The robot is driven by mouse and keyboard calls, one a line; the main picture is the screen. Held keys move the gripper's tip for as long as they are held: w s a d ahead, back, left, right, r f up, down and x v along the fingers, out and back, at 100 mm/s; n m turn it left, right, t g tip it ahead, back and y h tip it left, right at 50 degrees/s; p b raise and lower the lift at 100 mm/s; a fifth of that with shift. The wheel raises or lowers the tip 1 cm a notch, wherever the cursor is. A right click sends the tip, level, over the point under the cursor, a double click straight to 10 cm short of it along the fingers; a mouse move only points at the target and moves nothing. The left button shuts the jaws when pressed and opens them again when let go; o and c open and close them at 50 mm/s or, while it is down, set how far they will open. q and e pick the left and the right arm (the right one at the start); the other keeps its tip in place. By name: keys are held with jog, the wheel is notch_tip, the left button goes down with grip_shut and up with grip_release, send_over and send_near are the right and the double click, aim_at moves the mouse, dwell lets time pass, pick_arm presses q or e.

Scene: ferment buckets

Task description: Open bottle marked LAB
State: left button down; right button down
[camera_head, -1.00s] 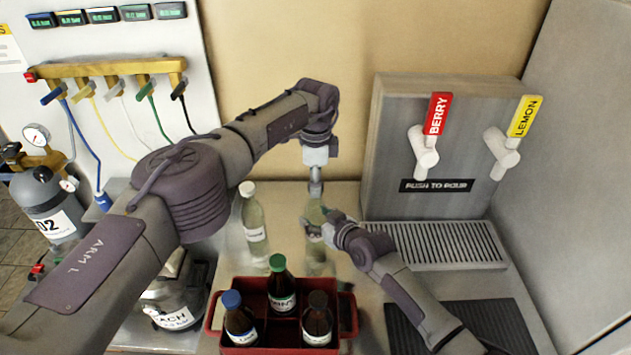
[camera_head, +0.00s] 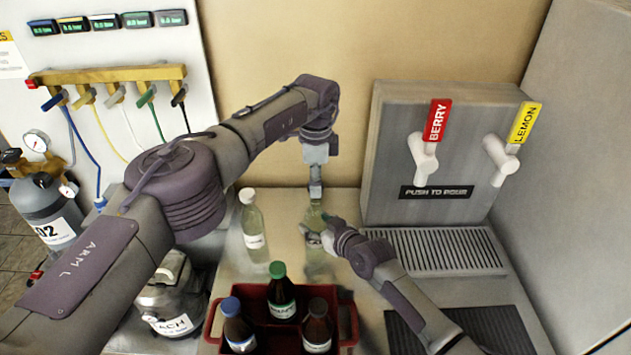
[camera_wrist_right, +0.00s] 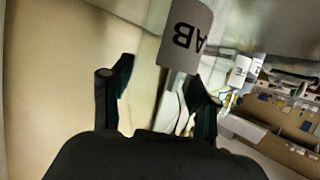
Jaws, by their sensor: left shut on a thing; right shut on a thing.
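The bottle marked LAB (camera_head: 315,215) is pale green glass and stands near the back wall, between my two grippers in the head view. In the right wrist view its white label (camera_wrist_right: 186,36) shows "AB", rotated; the rest is cut off. My left gripper (camera_head: 316,190) points down from above and is shut on the bottle's top, which it hides. My right gripper (camera_head: 318,234) comes from the lower right and is shut on the bottle's body. In the right wrist view its dark fingers (camera_wrist_right: 158,95) lie around the bottle. I cannot tell whether the cap is loose.
Another pale bottle with a white cap (camera_head: 253,225) stands to the left. A red crate (camera_head: 262,340) in front holds brown bottles with blue, green and dark caps. The tap dispenser (camera_head: 385,150) and its drip grate (camera_head: 435,250) are on the right. A metal keg stands at lower left.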

pick_arm(q)
jog(key=shift+r, duration=2)
pick_arm(e)
jog(key=shift+f, duration=0.1)
jog(key=shift+c, duration=1.1)
grip_release()
jog(key=shift+s+d, duration=0.1)
jog(key=v, duration=1.1)
jog(key=shift+s+d, duration=0.25)
jog(key=shift+s, duration=0.05)
